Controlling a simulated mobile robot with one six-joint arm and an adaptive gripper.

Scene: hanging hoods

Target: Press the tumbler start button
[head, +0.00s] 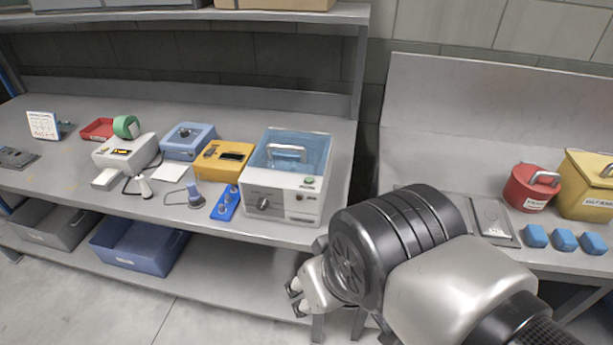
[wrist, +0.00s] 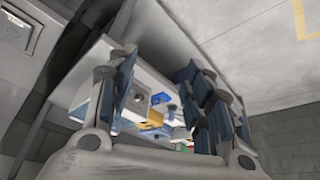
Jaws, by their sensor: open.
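The tumbler (head: 258,201) is a white box with a clear blue lid, at the right end of the left bench in the head view. A dark dial sits on its front. In the wrist view, the open fingers (wrist: 165,85) frame part of a white box with a dial, seen tilted. I cannot make out the green button there.
Left of the tumbler stand a yellow device (head: 224,160), a blue device (head: 188,141) and a blue block with knobs (head: 225,203). A shelf (head: 180,15) overhangs the bench. A red pot (head: 530,188) and blue blocks sit on the right bench.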

